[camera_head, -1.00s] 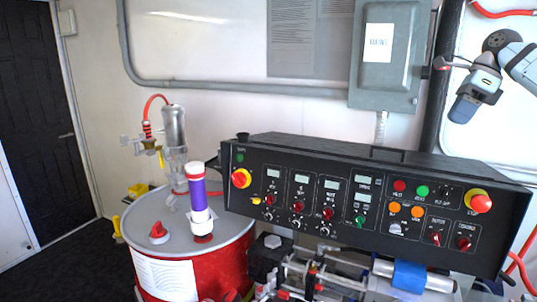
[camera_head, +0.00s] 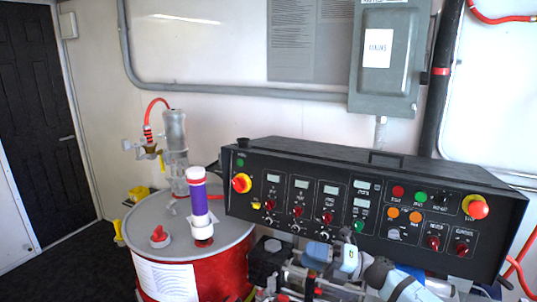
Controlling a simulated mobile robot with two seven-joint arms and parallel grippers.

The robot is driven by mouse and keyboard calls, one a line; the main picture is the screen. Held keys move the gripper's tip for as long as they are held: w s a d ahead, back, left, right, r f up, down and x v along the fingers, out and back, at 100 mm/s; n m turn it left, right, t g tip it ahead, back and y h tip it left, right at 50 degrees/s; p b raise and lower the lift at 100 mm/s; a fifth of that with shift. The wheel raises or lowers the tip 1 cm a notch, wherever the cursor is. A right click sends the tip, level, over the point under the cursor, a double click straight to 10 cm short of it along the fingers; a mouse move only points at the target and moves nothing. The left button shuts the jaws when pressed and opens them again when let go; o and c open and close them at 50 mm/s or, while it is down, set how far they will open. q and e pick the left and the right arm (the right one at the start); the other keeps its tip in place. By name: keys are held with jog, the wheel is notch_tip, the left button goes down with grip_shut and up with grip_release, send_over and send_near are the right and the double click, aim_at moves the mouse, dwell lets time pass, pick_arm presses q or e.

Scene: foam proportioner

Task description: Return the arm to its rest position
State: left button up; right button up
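My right arm (camera_head: 378,272) comes in from the lower right and lies low in front of the black control panel (camera_head: 300,220). My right gripper (camera_head: 314,256) points left, just below the panel's lower edge in the picture, near the pipework. Its fingertips are small and hard to make out against the fittings, so I cannot tell whether it is open or shut. No held object can be made out. My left gripper is not in view.
A red drum (camera_head: 222,272) with a grey lid and a purple-and-white pump tube (camera_head: 199,206) stands left of the panel. A grey electrical box (camera_head: 389,95) hangs on the wall above. Valves and pipes crowd the area below the panel. Dark floor is clear at left.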

jog(key=s+d+f+m+t+h, duration=0.2)
jog(key=s+f+m+h, duration=0.3)
jog(key=s+f+m, duration=0.4)
jog(key=s+d+f+m+t+h+p, duration=0.1)
jog(key=s+d+f+m+t+h, duration=0.2)
jog(key=s+f+m+h, duration=0.3)
jog(key=s+d+f+m+t+h, duration=0.2)
jog(key=s+d+f+m+h, duration=0.2)
jog(key=s+f+m, duration=0.9)
jog(key=s+m+h, duration=0.1)
jog(key=s+m, duration=0.2)
jog(key=m, duration=0.3)
jog(key=shift+s+d+f+m+h+p, duration=0.25)
jog(key=shift+s+m+h+p, duration=0.1)
jog(key=shift+m+h, duration=0.05)
